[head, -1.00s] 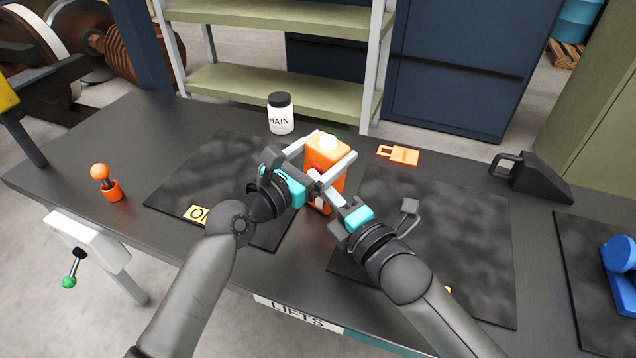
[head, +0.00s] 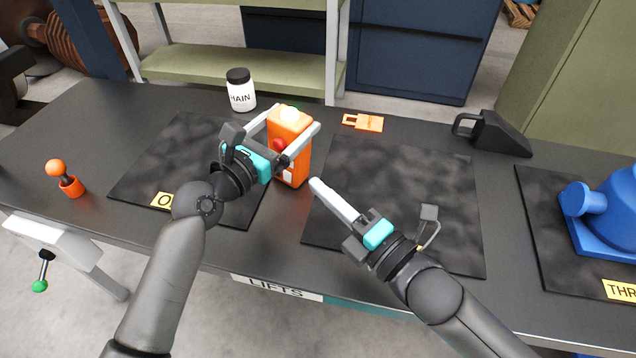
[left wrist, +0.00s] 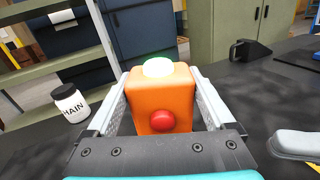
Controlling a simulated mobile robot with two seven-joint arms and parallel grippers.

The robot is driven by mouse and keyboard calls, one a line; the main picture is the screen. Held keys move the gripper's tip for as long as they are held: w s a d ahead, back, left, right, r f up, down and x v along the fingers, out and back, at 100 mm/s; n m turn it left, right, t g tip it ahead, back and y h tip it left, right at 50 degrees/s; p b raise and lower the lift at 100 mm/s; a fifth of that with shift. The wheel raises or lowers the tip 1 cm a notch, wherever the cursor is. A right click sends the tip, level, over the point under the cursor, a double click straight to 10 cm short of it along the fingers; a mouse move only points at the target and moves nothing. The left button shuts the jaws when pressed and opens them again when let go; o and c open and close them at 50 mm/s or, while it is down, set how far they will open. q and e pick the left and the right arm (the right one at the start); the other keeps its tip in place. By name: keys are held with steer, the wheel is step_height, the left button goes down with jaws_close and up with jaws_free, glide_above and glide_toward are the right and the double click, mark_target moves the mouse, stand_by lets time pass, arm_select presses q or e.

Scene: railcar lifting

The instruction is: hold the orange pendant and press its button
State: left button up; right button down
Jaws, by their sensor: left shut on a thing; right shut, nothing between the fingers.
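The orange pendant (head: 293,163) stands upright on the dark table, between the two dark mats. It has a red button (head: 280,144) on its front and a lit, greenish-white top (head: 290,113). The pendant also shows in the left wrist view (left wrist: 150,92), with the red button (left wrist: 162,121) facing the camera. My left gripper (head: 294,128) is shut on the pendant, one finger along each side. My right gripper (head: 317,185) is shut and empty, apart from the pendant, to its lower right above the right mat. Its fingertip shows at the right edge of the left wrist view.
A white jar (head: 241,92) with a black lid stands behind the pendant. An orange tag (head: 363,122) and a black wedge (head: 495,134) lie at the back. An orange knob in a cup (head: 69,182) is at left. A blue object (head: 606,215) sits on a mat at right.

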arm_select(q)
steer(key=o, duration=1.4)
steer(key=v, duration=1.2)
